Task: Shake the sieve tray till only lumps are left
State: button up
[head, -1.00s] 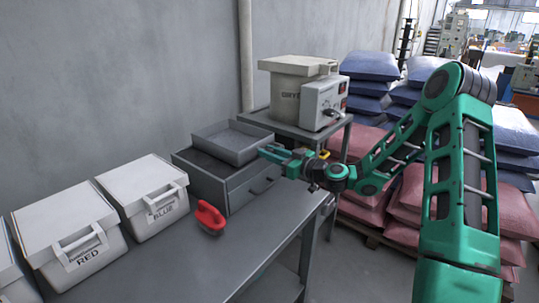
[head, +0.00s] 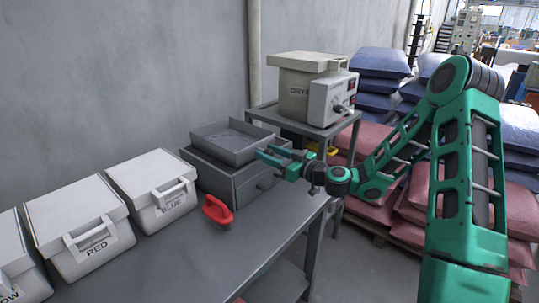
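Some dark grey material (head: 226,138) shows on the tray's floor; grains and lumps are too small to tell apart. My gripper (head: 264,153) is at the tray's right front wall. Its two green fingers are spread with a gap between them, close to the rim. I cannot tell whether either finger touches the tray.
White lidded bins, RED (head: 80,228) and BLUE (head: 155,190), stand at left. A dryer (head: 305,92) stands on a stand behind. Sacks (head: 375,80) are stacked at right.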

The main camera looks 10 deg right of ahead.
jog(key=v, duration=1)
jog(key=shift+s+d, duration=0.25)
jog(key=shift+s, duration=0.05)
jog(key=x, duration=0.8)
jog(key=shift+w+a, duration=0.2)
jog(key=shift+w, duration=0.05)
dwell(0.3)
grip_shut()
